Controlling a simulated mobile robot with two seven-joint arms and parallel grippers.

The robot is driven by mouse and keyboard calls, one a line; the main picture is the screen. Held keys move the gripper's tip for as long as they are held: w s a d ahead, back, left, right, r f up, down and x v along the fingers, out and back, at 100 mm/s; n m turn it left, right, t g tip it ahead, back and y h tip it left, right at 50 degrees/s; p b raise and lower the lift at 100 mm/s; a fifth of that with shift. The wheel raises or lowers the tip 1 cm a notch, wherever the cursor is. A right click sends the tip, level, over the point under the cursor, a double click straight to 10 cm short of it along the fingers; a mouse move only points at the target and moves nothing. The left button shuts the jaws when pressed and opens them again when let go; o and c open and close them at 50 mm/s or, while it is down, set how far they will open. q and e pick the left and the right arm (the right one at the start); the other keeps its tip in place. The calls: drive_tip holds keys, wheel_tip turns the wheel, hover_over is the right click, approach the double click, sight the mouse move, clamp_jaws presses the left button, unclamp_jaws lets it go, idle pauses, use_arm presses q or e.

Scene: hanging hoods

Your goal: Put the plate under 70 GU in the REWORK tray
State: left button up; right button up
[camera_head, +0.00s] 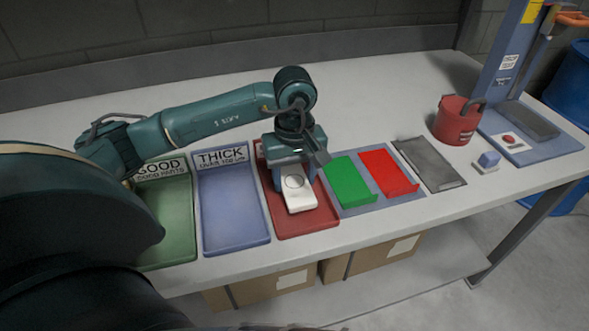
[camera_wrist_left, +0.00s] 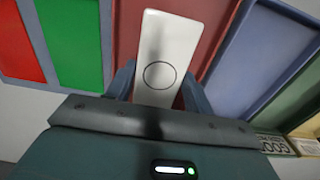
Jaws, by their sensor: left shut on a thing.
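My left gripper (camera_head: 294,176) is shut on a white plate (camera_head: 300,203) marked with a thin circle. The plate also shows between the fingers in the left wrist view (camera_wrist_left: 168,45). The gripper and plate are over the red tray (camera_head: 312,227), inside its outline; I cannot tell whether the plate touches the tray floor. The red tray's label is mostly hidden behind my gripper, so I cannot read it. No gloss value is readable. My right gripper is not in view.
Left of the red tray stand the blue THICK tray (camera_head: 232,208) and green GOOD tray (camera_head: 170,205). To its right are a green panel (camera_head: 350,182), a red panel (camera_head: 388,173) and a grey tray (camera_head: 430,163). A red container (camera_head: 456,122) stands farther right.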

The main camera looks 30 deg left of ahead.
use_arm(q)
drive_tip(key=shift+f, duration=0.35)
drive_tip(key=shift+b, duration=0.3)
drive_tip(key=shift+f+b, duration=0.55)
idle(0.4)
drive_tip(key=o, duration=1.2)
drive_tip(key=shift+c, duration=0.2)
